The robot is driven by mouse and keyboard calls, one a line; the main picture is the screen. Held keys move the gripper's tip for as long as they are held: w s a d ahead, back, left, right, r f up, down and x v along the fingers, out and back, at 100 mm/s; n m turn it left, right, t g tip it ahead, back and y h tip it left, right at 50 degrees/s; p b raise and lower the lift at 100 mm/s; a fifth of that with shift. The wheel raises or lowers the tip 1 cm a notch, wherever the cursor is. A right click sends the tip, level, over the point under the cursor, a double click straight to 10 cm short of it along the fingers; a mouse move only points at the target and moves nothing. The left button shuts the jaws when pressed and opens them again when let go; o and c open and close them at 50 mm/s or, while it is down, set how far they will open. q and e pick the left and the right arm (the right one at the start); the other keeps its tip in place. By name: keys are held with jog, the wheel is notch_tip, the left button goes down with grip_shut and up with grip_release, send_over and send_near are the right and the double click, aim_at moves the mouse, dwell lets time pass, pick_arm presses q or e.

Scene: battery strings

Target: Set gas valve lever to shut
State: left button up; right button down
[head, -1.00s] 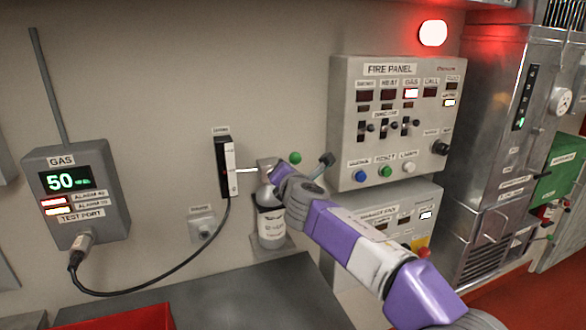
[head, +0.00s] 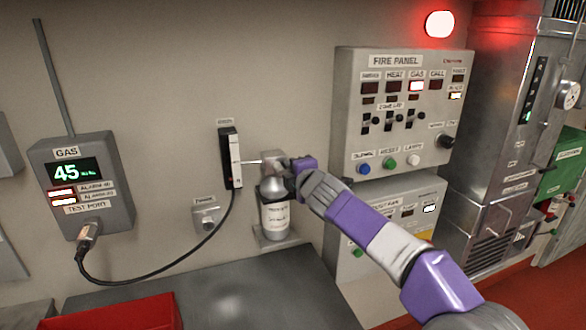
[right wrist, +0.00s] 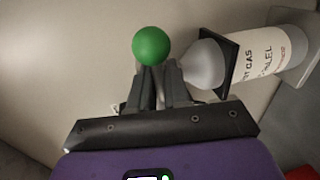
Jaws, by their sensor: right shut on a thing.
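The gas valve lever shows in the right wrist view as a thin metal stem ending in a green ball knob (right wrist: 151,45). My right gripper (right wrist: 158,78) is shut on the stem just below the knob. In the head view my right gripper (head: 298,168) is at the top of the grey gas bottle (head: 274,215) and hides the lever. The bottle stands upright on a wall bracket; in the wrist view its labelled body (right wrist: 262,55) lies right of the fingers. My left gripper is out of view.
A gas meter (head: 82,185) reads 45, its alarm lamps lit, with a cable from its test port. A slim wall unit (head: 229,160) adjoins the bottle. The fire panel (head: 345,110) is right. A red tray (head: 120,315) sits on the bench (head: 215,300).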

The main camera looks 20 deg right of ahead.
jog(key=shift+f+m, duration=0.1)
jog(key=shift+m, duration=0.2)
dwell(0.4)
jog(key=c, duration=1.3)
grip_release()
jog(key=shift+s, duration=0.1)
jog(key=s, duration=0.2)
jog(key=s+r, duration=0.1)
jog(key=s, duration=0.2)
jog(key=s+b, duration=0.1)
jog(key=s, duration=0.1)
jog(key=shift+s+r, duration=0.15)
jog(key=shift+r, duration=0.1)
